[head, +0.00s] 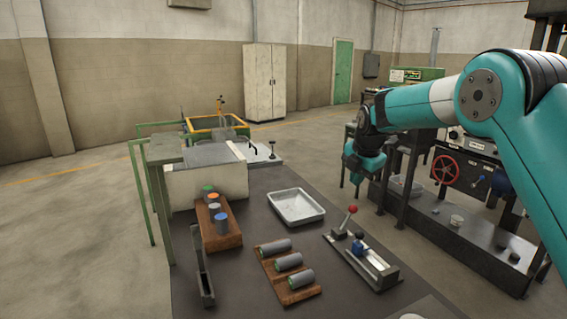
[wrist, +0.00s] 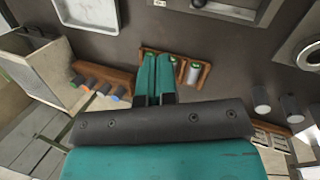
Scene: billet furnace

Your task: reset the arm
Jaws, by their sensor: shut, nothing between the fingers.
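My arm reaches in from the right in the head view and is held raised above the bench's right side. My gripper (wrist: 156,58) shows in the wrist view as two teal fingers close together, shut and empty. In the head view its end hangs downward beyond the bench edge in the picture. In the wrist view the fingers overlap a wooden rack of grey cylinders (wrist: 194,74) and hide part of it. I see no contact with the rack.
The dark bench (head: 240,285) holds a white tray (head: 296,207), a wooden rack with grey cylinders (head: 288,263), a rack with coloured-top cylinders (head: 218,228) and a red-knobbed lever fixture (head: 362,255). A machine with a red handwheel (head: 446,171) stands right. Floor is clear at left.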

